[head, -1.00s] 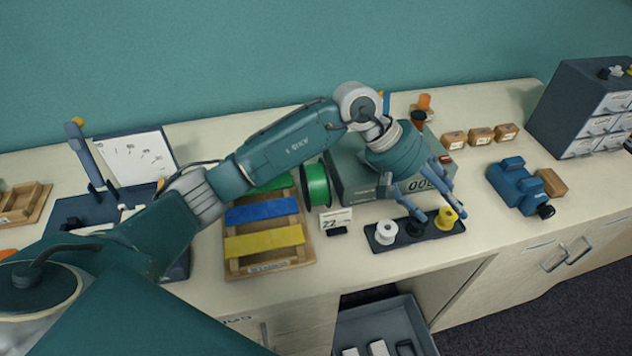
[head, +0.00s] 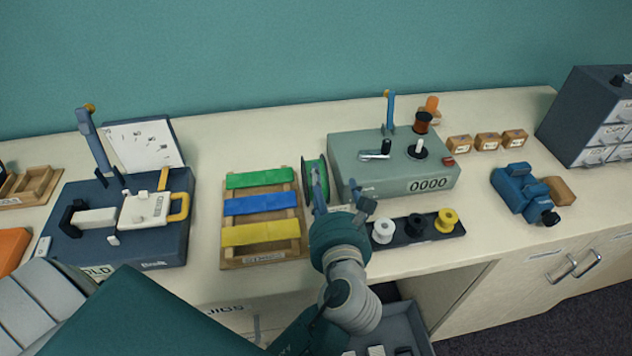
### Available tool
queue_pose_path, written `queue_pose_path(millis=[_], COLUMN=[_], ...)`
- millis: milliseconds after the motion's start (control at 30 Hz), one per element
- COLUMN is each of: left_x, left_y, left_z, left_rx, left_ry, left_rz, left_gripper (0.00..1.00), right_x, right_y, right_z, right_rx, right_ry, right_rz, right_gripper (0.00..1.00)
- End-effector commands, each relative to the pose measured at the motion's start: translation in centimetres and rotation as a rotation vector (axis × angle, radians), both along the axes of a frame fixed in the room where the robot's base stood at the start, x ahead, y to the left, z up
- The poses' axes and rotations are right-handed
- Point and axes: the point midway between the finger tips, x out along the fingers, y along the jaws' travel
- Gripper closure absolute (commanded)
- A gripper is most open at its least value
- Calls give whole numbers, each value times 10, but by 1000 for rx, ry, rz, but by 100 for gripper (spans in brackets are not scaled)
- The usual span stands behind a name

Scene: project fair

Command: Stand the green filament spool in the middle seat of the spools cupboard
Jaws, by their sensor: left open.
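The green filament spool (head: 314,172) stands on its rim on the worktop, between the rack of coloured strips and the grey-green counter machine. My left gripper (head: 343,203) is open, with its fingers pointing toward the back of the worktop. One finger overlaps the lower part of the spool in the picture and the other is to its right. I cannot tell whether the near finger touches the spool. No cupboard marked for spools can be made out, and its middle seat is not visible. My right gripper is not in view.
The strip rack (head: 262,259) is left of the spool and the counter machine (head: 395,165) right. A dark tray (head: 398,243) holds white, black and yellow small spools near the front edge. An open grey drawer (head: 412,325) is below. Cupboard doors with handles (head: 575,266) are at right.

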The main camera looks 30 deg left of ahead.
Motion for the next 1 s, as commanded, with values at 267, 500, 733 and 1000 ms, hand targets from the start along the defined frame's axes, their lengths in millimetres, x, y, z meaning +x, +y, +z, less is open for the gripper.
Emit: queue_pose_path(millis=[267, 500, 733, 1000], left_x=[-17, 11, 27, 56], left_y=[26, 46, 56, 75], left_z=[-33, -42, -44, -54], left_rx=[-50, -48, -48, -49], left_ry=[98, 96, 94, 95], left_rz=[93, 90, 91, 89], left_gripper=[32, 32, 32, 32], right_x=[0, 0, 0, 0], right_y=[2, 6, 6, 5], right_z=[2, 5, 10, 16], right_rx=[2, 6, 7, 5], right_ry=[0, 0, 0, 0], right_rz=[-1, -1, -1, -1], right_gripper=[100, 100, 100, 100])
